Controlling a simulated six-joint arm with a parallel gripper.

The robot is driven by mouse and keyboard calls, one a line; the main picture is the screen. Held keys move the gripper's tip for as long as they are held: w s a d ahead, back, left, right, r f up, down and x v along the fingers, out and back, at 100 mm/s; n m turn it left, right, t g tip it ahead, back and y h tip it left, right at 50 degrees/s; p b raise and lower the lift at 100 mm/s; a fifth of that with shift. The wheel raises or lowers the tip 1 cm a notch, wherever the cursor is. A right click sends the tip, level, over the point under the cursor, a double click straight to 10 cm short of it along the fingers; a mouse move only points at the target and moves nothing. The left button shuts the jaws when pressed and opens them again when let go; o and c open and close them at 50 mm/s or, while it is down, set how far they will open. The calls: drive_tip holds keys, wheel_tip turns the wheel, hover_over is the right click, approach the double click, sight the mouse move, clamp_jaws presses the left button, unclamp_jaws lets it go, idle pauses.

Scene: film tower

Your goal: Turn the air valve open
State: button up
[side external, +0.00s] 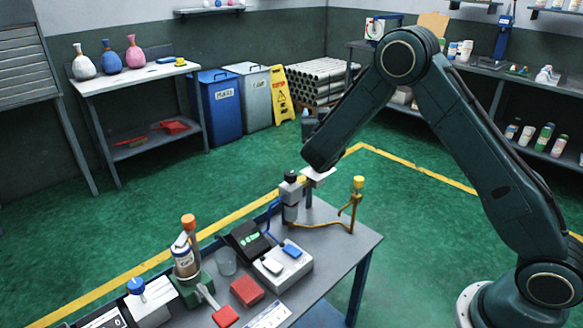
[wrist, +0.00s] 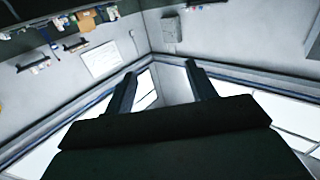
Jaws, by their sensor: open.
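My gripper (side external: 318,176) hangs over the far end of the grey bench, beside a grey cylindrical unit (side external: 291,200) with a black top. A bent brass pipe (side external: 330,225) runs from near that unit to an upright end with a yellow knob (side external: 358,184), right of my gripper. These look like the air fittings; which part is the air valve, and its setting, I cannot tell. In the wrist view my gripper (wrist: 162,85) has its two fingers spread with nothing between them.
Open green floor (side external: 400,240) lies beyond the bench.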

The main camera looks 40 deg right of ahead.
wheel_tip(320, 180, up, 5)
drive_tip(key=w+d+f+n+g+y, duration=0.25)
drive_tip(key=d+f+g, duration=0.35)
drive_tip(key=g, duration=0.3)
drive_tip(key=s+a+r+n+g+y, duration=0.2)
drive_tip(key=a+r+n+g+y, duration=0.3)
drive_tip(key=n+y, duration=0.7)
drive_tip(key=shift+a+f+n+t+h, duration=0.1)
drive_tip(key=shift+f+n+t+h, duration=0.1)
drive_tip(key=shift+f+n+h, duration=0.75)
drive_tip(key=shift+a+f+n+t+h, duration=0.15)
drive_tip(key=shift+f+n+h, duration=0.25)
drive_tip(key=shift+f+n, duration=0.55)
